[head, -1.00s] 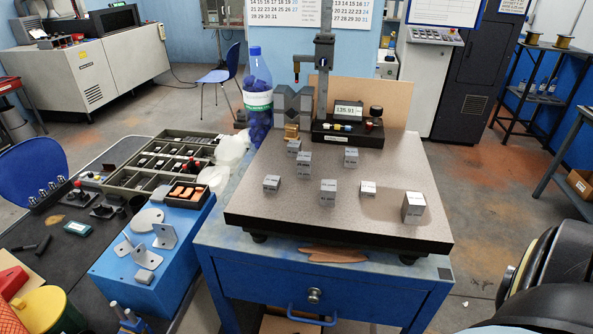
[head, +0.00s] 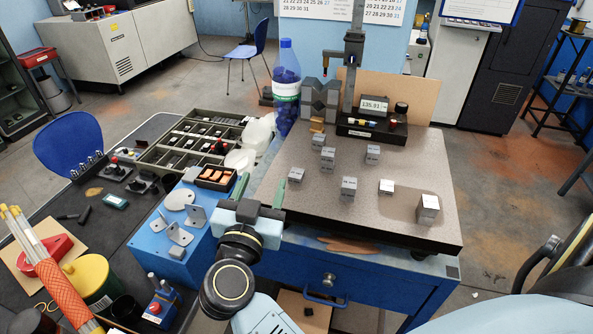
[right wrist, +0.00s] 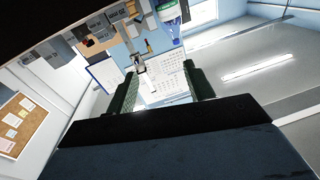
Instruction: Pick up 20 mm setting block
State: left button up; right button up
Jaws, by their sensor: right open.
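Several small grey metal setting blocks stand apart on the granite plate (head: 300,222) in the head view. They include a front left block (head: 295,175), a front middle block (head: 349,188), a flatter block (head: 386,187) and a larger front right block (head: 427,209). My right gripper (head: 259,190) is open and empty, beside the plate's left edge, left of the blocks. Its green fingers also show spread in the right wrist view (right wrist: 162,80). My left gripper is not in view.
A height gauge stand with a display (head: 373,107) and a bottle (head: 286,85) stand behind the blocks. A compartment tray (head: 150,157) and a blue box (head: 201,243) with metal brackets lie left.

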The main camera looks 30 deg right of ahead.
jog(key=s+g, duration=0.2)
jog(key=g, duration=0.2)
jog(key=g+y, duration=0.1)
jog(key=y, duration=0.1)
send_near(294, 178)
jog(key=x, duration=0.4)
jog(key=shift+w+a+r, duration=0.2)
jog(key=shift+w+r, duration=0.05)
jog(key=shift+w, duration=0.05)
jog(key=x, duration=0.5)
jog(key=shift+s+d+f, duration=0.25)
jog(key=shift+f, duration=0.05)
grip_shut()
